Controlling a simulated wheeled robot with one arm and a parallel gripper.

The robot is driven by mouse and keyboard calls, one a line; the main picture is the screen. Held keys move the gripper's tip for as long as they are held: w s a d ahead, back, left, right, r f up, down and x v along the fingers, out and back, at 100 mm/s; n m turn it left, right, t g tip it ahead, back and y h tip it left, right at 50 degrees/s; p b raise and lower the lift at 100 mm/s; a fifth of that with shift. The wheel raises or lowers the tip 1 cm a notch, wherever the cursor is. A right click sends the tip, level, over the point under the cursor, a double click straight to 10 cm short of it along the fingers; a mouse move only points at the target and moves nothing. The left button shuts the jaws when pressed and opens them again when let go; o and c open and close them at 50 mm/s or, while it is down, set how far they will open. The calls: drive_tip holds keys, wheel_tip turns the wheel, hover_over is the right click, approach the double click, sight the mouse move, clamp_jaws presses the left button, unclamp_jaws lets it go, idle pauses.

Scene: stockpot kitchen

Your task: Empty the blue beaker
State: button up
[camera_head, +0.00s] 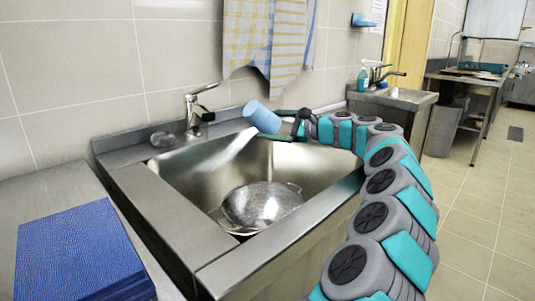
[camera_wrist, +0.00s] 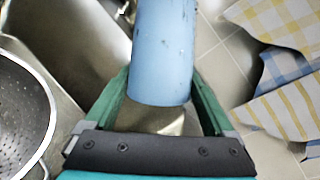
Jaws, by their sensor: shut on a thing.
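The blue beaker (camera_head: 261,115) is held above the back of the sink (camera_head: 318,163), tilted toward the upper left. In the wrist view the beaker (camera_wrist: 163,45) sits between the two green fingers of my gripper (camera_wrist: 161,88). My gripper (camera_head: 280,125) is shut on the beaker from the right. The beaker's inside is hidden in both views. A pale streak (camera_head: 225,152) runs from below the beaker down and left in the sink; I cannot tell whether it is liquid or a gleam on the metal.
A metal colander (camera_head: 262,205) lies in the sink, below the beaker; it also shows in the wrist view (camera_wrist: 18,115). The tap (camera_head: 194,110) stands left of the beaker. Towels (camera_head: 270,40) hang above. A blue stack (camera_head: 78,252) lies on the left counter.

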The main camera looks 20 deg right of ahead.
drive_tip(key=a+f+n+h, duration=0.1)
drive_tip(key=f+n+g+h, duration=0.1)
drive_tip(key=n, duration=0.1)
drive_tip(key=a+f+n+h, duration=0.1)
drive_tip(key=n, duration=0.1)
drive_tip(key=shift+s+a+g+h, duration=0.2)
drive_tip(key=shift+a+g+h, duration=0.1)
drive_tip(key=shift+a, duration=0.05)
drive_tip(key=s+a+f+n+t+h+b, duration=0.1)
drive_tip(key=a+f+n+t+h+b, duration=0.1)
drive_tip(key=a+n+h+b, duration=0.7)
drive_tip(key=shift+s+a+n+h, duration=0.2)
drive_tip(key=shift+a+n+h, duration=0.75)
drive_tip(key=shift+n, duration=0.65)
